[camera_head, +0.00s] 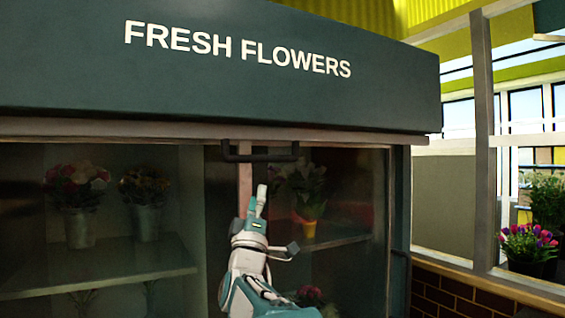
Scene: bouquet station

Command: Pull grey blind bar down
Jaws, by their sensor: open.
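The grey blind bar (140,130) runs level across the top of the display case, just under the dark sign board. A dark handle (260,157) hangs from it near the middle. My gripper (261,198) points upward below the handle and appears apart from it, with nothing held. Its fingers overlap in this view, and the gap between them is hard to see; it is open. The exact depth between the fingertips and the handle cannot be told.
The case (398,215) has glass fronts, with potted flowers (76,190) on shelves (100,265) inside. A sign board (240,70) reading "FRESH FLOWERS" overhangs above. At right are a window post (484,150), a brick ledge (470,298) and more flowers (528,243).

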